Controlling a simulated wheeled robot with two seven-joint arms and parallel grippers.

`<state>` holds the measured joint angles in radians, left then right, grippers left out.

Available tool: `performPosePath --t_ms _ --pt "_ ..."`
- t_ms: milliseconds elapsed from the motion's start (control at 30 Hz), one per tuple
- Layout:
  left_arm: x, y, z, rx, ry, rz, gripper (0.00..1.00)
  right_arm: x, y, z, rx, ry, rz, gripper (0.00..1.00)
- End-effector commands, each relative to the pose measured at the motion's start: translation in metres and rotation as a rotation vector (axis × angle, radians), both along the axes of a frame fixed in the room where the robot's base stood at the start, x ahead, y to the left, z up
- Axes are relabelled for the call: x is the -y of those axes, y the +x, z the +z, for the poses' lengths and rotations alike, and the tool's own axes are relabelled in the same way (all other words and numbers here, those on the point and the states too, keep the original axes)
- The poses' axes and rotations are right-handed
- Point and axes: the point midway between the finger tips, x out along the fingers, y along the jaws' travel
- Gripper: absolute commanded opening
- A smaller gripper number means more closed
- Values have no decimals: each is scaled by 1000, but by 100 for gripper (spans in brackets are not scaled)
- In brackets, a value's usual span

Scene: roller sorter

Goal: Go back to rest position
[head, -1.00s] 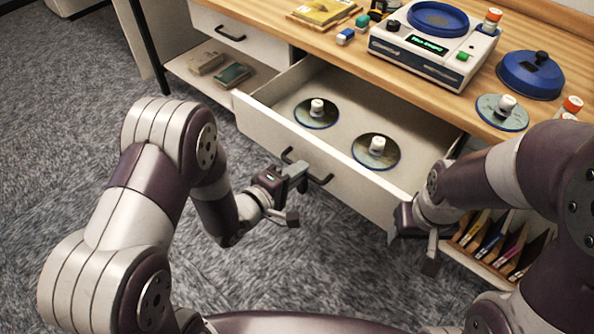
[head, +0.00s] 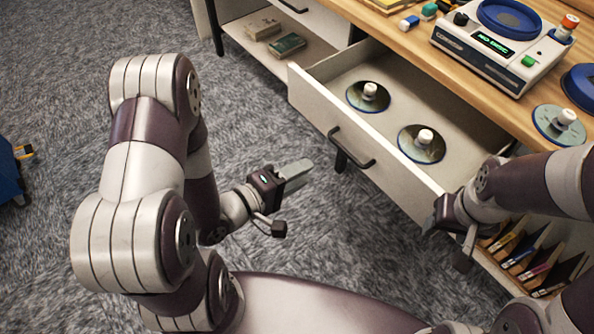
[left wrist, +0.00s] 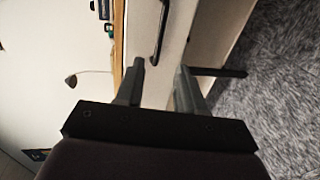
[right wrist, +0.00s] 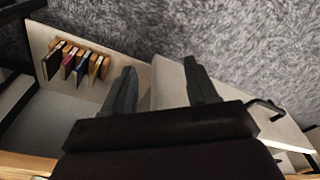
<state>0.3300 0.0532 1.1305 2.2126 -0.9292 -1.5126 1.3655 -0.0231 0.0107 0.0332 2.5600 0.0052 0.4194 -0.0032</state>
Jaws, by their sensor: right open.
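My left gripper (head: 300,174) is open and empty over the floor, to the left of the handle (head: 351,150) of the open drawer (head: 440,95) and apart from it. In the left wrist view its fingers (left wrist: 160,82) stand apart with nothing between them, facing the cabinet front. My right gripper (head: 446,222) is beside the drawer's right end, partly hidden by its own wrist in the head view. In the right wrist view its fingers (right wrist: 160,85) are spread and empty.
Two discs with white knobs (head: 368,96) (head: 421,145) lie in the drawer. A device (head: 500,55) with a lit display, a third disc (head: 558,126) and a blue lid (head: 582,88) are on the desk. Upright folders (head: 535,262) stand low right. A blue object (head: 8,178) is at far left.

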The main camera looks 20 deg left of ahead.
Motion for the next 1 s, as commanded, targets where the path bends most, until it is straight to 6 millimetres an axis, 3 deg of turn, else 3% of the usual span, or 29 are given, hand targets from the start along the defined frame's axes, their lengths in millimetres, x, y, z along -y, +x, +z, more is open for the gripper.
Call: performPosePath --t_ms 633,767,867,1000 --pt "-4 -2 -1 -1 36 -4 38 0 0 1 0 0 0 58" --pt "-23 20 -18 -25 391 -33 38 0 0 1 0 0 0 58" --pt "-57 35 -27 -109 811 -95 38 0 0 1 0 0 0 58" --pt "-87 21 -17 -290 1174 -254 38 0 0 0 0 0 0 58"
